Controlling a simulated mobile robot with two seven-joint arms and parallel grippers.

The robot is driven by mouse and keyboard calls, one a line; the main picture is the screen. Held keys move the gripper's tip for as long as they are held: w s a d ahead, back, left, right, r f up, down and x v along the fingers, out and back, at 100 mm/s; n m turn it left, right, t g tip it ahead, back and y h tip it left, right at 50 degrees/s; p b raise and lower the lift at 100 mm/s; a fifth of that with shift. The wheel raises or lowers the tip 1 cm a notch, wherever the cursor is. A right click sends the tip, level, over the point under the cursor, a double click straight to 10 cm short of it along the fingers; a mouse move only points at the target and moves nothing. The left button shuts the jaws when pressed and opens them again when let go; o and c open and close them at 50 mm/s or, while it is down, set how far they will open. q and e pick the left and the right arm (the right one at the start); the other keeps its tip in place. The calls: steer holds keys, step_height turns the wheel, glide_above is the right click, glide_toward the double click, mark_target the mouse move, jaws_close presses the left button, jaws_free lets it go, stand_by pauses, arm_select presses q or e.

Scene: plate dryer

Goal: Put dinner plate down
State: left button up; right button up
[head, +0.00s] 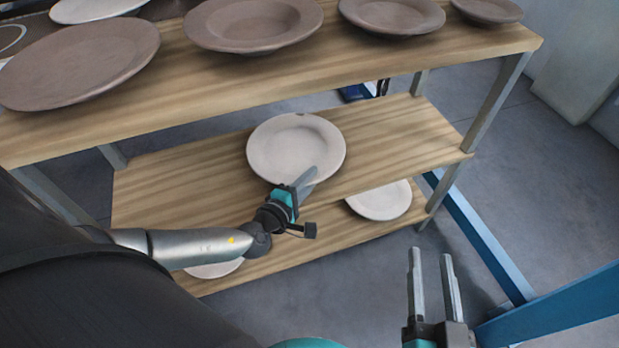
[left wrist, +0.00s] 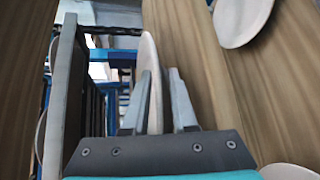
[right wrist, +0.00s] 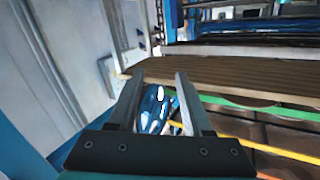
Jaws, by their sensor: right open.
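The pale dinner plate (head: 290,150) is over the middle wooden shelf (head: 390,140), roughly level. I cannot tell whether it rests fully on the boards. My left gripper (head: 303,183) is at the plate's near right rim. In the left wrist view the plate (left wrist: 151,60) shows edge-on between the fingers of the left gripper (left wrist: 160,95), which look closed on its rim. My right gripper (head: 432,275) is open and empty, in free air to the right of the rack; it also shows in the right wrist view (right wrist: 158,95).
Several brown plates (head: 252,22) stand along the top shelf (head: 400,60), above the middle one. Another pale plate (head: 382,203) lies on the bottom shelf, and one more (head: 214,270) is partly behind my left arm. A blue frame (head: 560,305) stands at the lower right.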

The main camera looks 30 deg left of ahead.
arm_select(q)
steer(key=shift+r, duration=0.1)
steer(key=shift+s+r, duration=0.1)
steer(key=shift+s, duration=0.15)
steer(key=shift+p+v, duration=0.65)
steer(key=shift+v, duration=0.4)
steer(key=p+v, duration=0.1)
steer(key=v, duration=0.2)
steer(key=p+v, duration=0.2)
steer(key=v, duration=0.4)
steer(key=shift+s, duration=0.2)
arm_select(e)
steer(key=s+d+f+g+h, duration=0.1)
steer(key=d+f+g+h, duration=0.2)
steer(key=d+g, duration=0.4)
steer(key=shift+s+d+f+n+g+h, duration=0.2)
steer(key=shift+n+g+h, duration=0.2)
steer(key=shift+g+h, duration=0.2)
